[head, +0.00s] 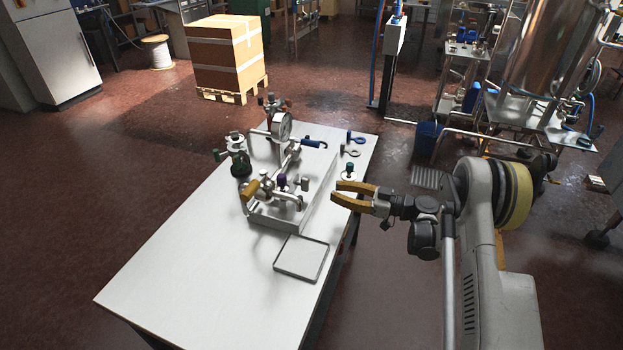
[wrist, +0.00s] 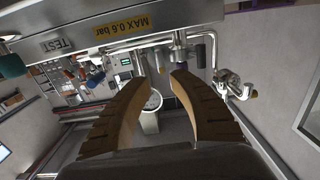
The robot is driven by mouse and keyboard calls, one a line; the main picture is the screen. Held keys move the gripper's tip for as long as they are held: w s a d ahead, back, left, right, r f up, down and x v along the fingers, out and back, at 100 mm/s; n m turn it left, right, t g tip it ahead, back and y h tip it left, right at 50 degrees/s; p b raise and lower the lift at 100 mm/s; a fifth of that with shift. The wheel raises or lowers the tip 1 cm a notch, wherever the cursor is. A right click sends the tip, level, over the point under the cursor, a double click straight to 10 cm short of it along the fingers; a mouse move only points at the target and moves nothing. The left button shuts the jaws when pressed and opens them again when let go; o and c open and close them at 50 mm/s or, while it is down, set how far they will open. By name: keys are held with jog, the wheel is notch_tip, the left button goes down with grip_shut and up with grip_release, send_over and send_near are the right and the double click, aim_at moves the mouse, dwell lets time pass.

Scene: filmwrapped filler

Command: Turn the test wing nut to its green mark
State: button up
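My gripper (head: 336,192) has tan fingers held apart with nothing between them. It is beside the right side of the metal valve rig (head: 318,190) on the white table. In the wrist view the open fingertips (wrist: 162,74) point toward pipes and fittings under the rig's upside-down TEST label (wrist: 55,46). A grey fitting with a purple part (wrist: 180,60) is just beyond the right fingertip. A purple-topped fitting (head: 282,181) also shows on the rig in the head view. I cannot tell which part is the test wing nut, and no green mark is clear.
The rig carries a round gauge (head: 282,125), a yellow handle (head: 252,188) and a blue handle (head: 311,142). A shallow square tray (head: 301,274) lies in front. The table's near-left part (head: 180,270) is bare.

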aim_at(305, 185)
jog(key=b+x, duration=0.3)
jog(key=x, duration=0.6)
jog(key=shift+a+f, duration=0.15)
jog(key=shift+a, duration=0.15)
jog(key=shift+w+a, duration=0.2)
jog(key=shift+a, duration=0.3)
grip_shut()
